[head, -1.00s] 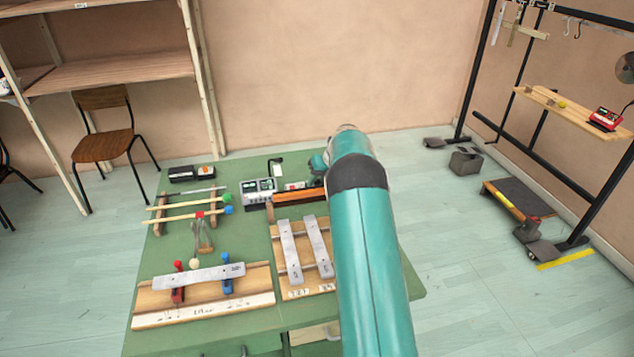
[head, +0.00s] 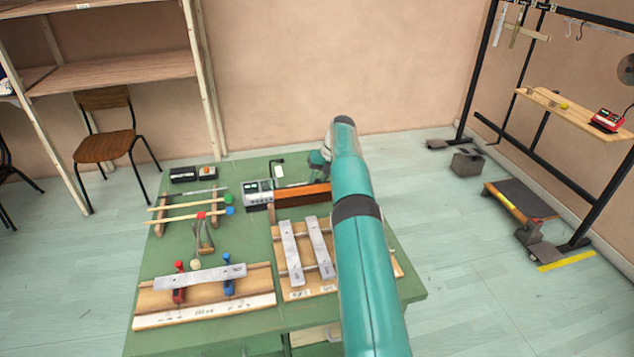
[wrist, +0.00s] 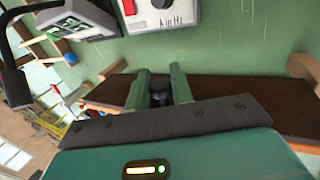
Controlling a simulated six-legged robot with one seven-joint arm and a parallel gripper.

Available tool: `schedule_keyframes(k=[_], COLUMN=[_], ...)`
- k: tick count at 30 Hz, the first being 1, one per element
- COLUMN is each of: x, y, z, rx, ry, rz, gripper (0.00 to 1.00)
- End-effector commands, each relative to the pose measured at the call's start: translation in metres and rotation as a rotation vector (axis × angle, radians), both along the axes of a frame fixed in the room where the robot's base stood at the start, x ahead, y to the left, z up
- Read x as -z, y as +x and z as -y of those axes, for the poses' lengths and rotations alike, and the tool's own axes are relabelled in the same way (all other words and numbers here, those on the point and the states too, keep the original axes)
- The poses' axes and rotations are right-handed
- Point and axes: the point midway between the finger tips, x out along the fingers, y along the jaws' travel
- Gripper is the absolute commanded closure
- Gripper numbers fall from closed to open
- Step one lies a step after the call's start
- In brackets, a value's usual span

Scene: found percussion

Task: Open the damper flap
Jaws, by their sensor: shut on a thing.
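The damper flap (head: 303,196) is a long orange-brown board at the back of the green table, tilted up with its orange face toward the head camera. In the wrist view the flap (wrist: 225,95) shows its dark brown side, stretching across behind my fingers. My gripper (wrist: 161,90) is shut on a small black knob (wrist: 160,97) at the flap. In the head view my gripper (head: 318,163) is by the flap's far side, and my arm hides its fingertips and the flap's right end.
A meter (head: 258,192) stands left of the flap; a white box with a red switch (wrist: 164,15) lies close beyond my fingers. Metal bars on a wooden frame (head: 305,250) lie in front. Mallets (head: 190,210) lie left. A black rack stands right, apart from the table.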

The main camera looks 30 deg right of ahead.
Motion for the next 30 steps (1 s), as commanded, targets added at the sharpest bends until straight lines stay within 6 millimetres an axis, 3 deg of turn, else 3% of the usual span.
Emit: schedule_keyframes(k=[12,13,16,25,30], x=[-0.005,-0.005,-0.005,-0.003,-0.014], y=[-0.001,-0.001,-0.001,-0.001,0.000], z=[0.003,0.003,0.002,0.001,0.001], rx=[0.001,0.001,0.001,0.000,-0.002], ry=[-0.004,-0.004,-0.004,-0.001,-0.002], rz=[-0.001,-0.001,-0.001,-0.004,-0.002], gripper=[1.00,0.75,0.57,0.57,0.57])
